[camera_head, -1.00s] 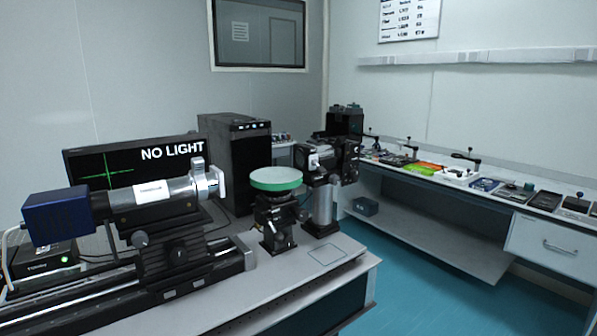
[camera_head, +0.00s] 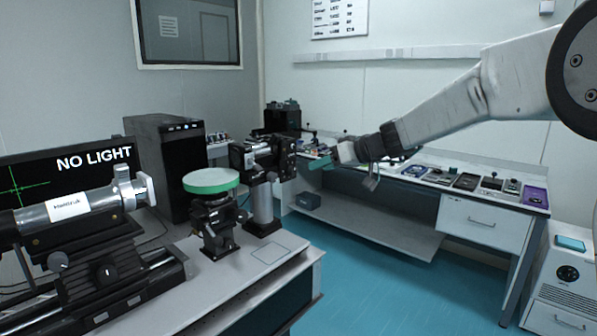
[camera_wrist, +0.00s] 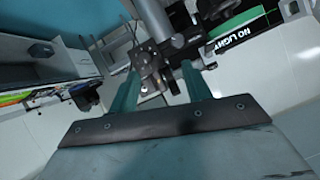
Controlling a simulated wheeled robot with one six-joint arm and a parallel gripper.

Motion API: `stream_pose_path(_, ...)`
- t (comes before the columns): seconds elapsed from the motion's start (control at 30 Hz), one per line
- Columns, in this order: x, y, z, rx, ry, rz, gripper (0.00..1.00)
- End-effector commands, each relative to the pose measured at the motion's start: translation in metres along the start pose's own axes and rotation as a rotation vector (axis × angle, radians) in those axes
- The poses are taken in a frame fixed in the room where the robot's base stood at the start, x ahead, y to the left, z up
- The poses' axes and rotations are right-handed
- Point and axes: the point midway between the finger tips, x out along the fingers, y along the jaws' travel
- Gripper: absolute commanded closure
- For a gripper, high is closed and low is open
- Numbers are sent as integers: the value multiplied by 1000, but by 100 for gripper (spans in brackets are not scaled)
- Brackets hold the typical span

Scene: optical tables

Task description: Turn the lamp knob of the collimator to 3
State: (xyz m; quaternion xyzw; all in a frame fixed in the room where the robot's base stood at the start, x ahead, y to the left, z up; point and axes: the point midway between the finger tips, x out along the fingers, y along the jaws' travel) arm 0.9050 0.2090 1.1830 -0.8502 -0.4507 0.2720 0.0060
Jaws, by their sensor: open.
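A black instrument (camera_head: 262,150) on a silver post, which looks like the collimator, stands at the back right of the near optical table. My gripper (camera_head: 318,163) is to its right in the head view, apart from it, with green fingers pointing left. In the wrist view the gripper (camera_wrist: 158,68) has its two fingers spread with nothing held. A dark instrument body with round parts (camera_wrist: 150,60) shows beyond and between the fingertips. I cannot make out the lamp knob's number. The monitor (camera_head: 100,155) reads NO LIGHT.
A silver telescope tube (camera_head: 75,205) on a black rail mount is at left. A green-rimmed round stage (camera_head: 211,181) stands between it and the post. A black computer tower (camera_head: 165,165) is behind. A side bench (camera_head: 480,190) with small devices runs along the right wall. Blue floor between is clear.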

Motion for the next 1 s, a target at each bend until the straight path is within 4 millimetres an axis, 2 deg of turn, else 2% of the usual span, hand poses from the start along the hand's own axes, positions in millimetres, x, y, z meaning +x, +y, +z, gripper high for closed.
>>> stream_pose_path(0.03,17,13,-3,-11,26,4,51)
stream_pose_path(0.1,32,26,-9,-31,60,13,51)
stream_pose_path(0.23,48,38,-14,-51,94,25,51)
stream_pose_path(0.37,62,41,-15,-57,101,28,51)
stream_pose_path(0.7,113,43,-20,-55,100,27,51)
stream_pose_path(0.83,124,42,-22,-57,100,27,51)
stream_pose_path(1.0,127,42,-22,-56,100,28,51)
